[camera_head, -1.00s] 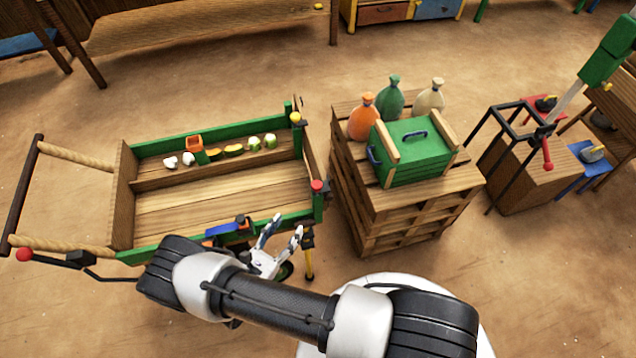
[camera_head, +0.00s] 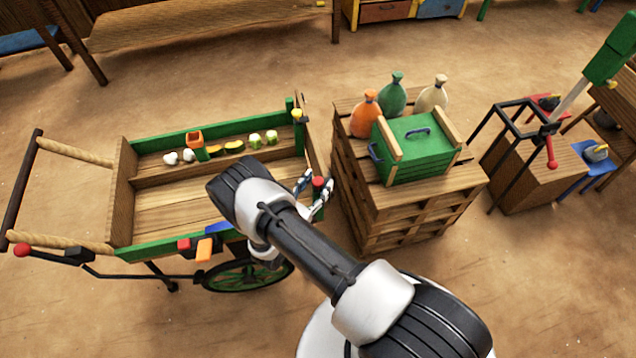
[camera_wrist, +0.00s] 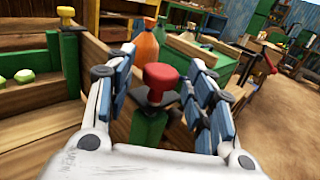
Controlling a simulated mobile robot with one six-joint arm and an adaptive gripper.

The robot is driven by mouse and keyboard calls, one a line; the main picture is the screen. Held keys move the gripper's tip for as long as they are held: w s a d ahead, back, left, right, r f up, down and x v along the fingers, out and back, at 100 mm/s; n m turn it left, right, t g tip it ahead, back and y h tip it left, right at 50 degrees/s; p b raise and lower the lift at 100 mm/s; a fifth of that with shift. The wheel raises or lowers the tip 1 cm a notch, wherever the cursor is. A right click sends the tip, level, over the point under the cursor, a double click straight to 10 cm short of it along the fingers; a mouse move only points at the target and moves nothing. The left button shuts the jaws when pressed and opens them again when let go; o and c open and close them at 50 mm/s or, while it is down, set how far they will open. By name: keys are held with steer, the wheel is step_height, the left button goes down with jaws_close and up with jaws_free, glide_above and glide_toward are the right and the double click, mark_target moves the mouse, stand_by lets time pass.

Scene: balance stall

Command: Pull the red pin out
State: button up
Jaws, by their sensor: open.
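The red pin (camera_head: 318,182) stands upright at the near right corner of the green-edged cart (camera_head: 160,250). My gripper (camera_head: 312,188) is at that corner. In the wrist view my gripper (camera_wrist: 160,82) is open, with its blue-padded fingers on either side of the red head. A gap shows between the head and each finger. The lower part of the pin is hidden in the post.
A yellow-topped pin (camera_head: 297,114) stands at the far right corner of the cart. To the right, a pallet stack (camera_head: 400,222) holds a green crate (camera_head: 415,165) and several sacks. Red and orange blocks sit on the cart's near side.

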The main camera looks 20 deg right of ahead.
steer(key=shift+w+d, duration=0.35)
steer(key=shift+w, duration=0.05)
jaws_close()
stand_by(0.4)
